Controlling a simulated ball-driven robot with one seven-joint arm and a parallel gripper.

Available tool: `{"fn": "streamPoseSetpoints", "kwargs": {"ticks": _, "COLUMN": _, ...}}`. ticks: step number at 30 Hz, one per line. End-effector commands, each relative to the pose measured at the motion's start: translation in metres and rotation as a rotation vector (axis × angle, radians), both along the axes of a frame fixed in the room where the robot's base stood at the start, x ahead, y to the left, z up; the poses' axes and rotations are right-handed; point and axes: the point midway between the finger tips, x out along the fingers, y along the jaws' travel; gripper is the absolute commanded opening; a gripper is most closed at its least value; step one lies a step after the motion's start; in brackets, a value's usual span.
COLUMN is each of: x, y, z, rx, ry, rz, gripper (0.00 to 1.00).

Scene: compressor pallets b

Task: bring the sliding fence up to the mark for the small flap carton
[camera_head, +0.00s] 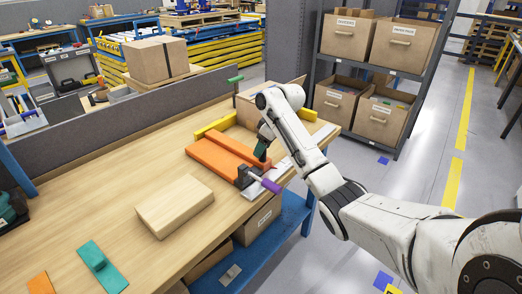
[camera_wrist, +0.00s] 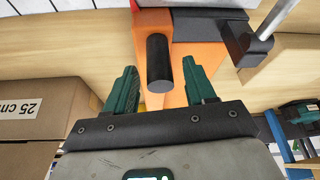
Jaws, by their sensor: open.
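The orange sliding fence (camera_head: 212,160) lies on the wooden bench, beside a yellow bar. A dark clamp block with a purple-handled lever (camera_head: 265,184) is at its near right end. My gripper (camera_head: 262,152) is over the fence's right part. In the wrist view, my gripper (camera_wrist: 160,80) is open, with its green fingers on either side of a black upright knob (camera_wrist: 159,60) on the orange fence. I cannot tell whether they touch it. A white strip with dark lines (camera_wrist: 60,8) is at the top left; the mark for the small flap carton cannot be made out.
A carton labelled "25 cm" (camera_wrist: 40,108) is close to the left finger in the wrist view. A grey partition (camera_head: 130,125) runs along the back. Bare bench lies left of the fence.

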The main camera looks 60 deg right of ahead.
Motion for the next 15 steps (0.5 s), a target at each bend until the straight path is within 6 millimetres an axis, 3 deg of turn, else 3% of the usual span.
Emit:
{"fn": "streamPoseSetpoints", "kwargs": {"ticks": 6, "x": 0.008, "y": 0.000, "z": -0.020, "rx": 0.001, "ry": 0.000, "rz": -0.001, "gripper": 0.55}}
{"fn": "streamPoseSetpoints", "kwargs": {"ticks": 15, "x": 0.010, "y": 0.000, "z": -0.023, "rx": 0.000, "ry": -0.001, "rz": -0.001, "gripper": 0.55}}
